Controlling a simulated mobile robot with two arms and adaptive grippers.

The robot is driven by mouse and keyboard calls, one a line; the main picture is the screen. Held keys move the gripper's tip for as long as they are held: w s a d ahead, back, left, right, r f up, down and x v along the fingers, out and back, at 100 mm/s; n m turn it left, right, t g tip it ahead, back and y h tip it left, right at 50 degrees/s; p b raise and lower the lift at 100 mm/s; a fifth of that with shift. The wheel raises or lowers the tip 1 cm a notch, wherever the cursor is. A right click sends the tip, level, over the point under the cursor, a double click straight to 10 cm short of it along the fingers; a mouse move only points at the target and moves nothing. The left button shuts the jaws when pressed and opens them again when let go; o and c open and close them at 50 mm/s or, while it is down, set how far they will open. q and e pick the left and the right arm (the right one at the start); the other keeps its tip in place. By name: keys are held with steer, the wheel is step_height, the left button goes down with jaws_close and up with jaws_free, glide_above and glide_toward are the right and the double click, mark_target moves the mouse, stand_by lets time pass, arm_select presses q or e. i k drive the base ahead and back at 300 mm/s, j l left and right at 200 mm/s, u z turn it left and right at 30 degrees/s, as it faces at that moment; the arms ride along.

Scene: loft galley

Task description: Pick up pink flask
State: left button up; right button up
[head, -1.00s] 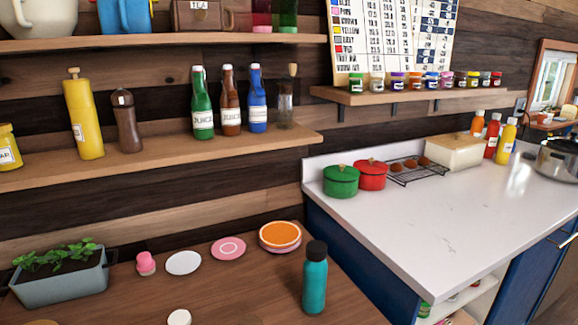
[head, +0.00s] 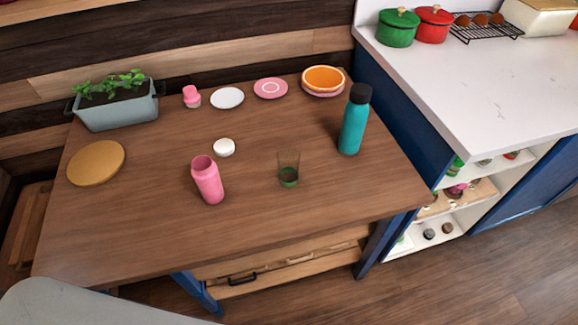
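A pink flask (head: 207,180) stands upright on the wooden table (head: 125,215), left of the table's middle and toward its front. Its top looks open, with no lid on it. A round white lid-like disc (head: 224,147) lies just behind it. A teal flask (head: 354,120) with a black cap stands farther right on the same table. Neither of my grippers shows in the head view.
A clear glass with a green base (head: 288,170) stands right of the pink flask. Behind are a planter (head: 117,104), a small pink item (head: 192,97) and several plates. A round wooden board (head: 96,163) lies left. A white counter (head: 480,85) stands right. The table's front left is clear.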

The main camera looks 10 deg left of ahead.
mark_target(205, 172)
steer(key=k+j+z, duration=0.25)
steer(key=k+j, duration=0.7)
